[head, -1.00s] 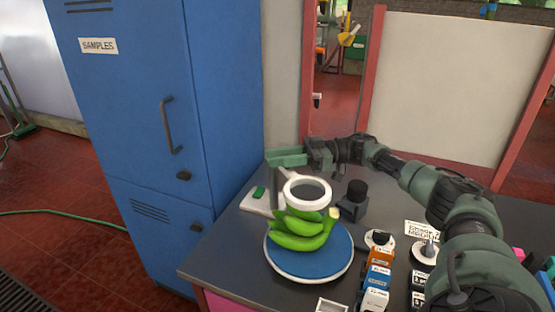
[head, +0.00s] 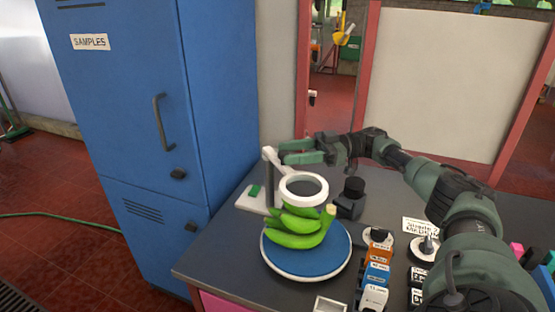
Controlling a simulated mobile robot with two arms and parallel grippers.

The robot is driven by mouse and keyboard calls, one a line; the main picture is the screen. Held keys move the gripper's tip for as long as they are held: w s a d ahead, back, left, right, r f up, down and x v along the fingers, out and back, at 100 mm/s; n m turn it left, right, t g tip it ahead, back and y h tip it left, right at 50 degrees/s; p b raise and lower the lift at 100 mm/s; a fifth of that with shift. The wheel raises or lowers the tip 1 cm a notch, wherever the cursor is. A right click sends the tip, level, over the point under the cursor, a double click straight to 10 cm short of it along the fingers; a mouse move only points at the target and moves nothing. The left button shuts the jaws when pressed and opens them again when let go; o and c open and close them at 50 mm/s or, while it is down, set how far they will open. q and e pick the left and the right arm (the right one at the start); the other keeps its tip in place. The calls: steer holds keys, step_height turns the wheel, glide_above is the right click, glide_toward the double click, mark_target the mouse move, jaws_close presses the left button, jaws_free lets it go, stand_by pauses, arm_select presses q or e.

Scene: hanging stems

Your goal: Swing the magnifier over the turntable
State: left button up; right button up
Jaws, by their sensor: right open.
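The magnifier (head: 304,176), a white ring lens on a jointed arm, is above the green banana bunch on the blue turntable (head: 334,262). Its arm (head: 271,158) rises from a white base plate (head: 246,203) with a green part, behind and left of the turntable. The bananas (head: 294,238) lie on the turntable under the ring. My right gripper (head: 283,153) is open, with its green fingers pointing left beside the top of the magnifier's arm. I cannot tell whether they touch it. My left gripper is out of view.
A dark knobbed block (head: 350,198) stands behind the turntable at right. Orange, blue and white labelled blocks (head: 377,262) stand to the right of it, and a small white tray (head: 330,305) is at the front. A blue samples cabinet (head: 225,90) is left of the table.

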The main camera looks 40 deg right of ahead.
steer(key=v, duration=0.2)
steer(key=shift+s+d, duration=0.2)
steer(key=shift+d, duration=0.15)
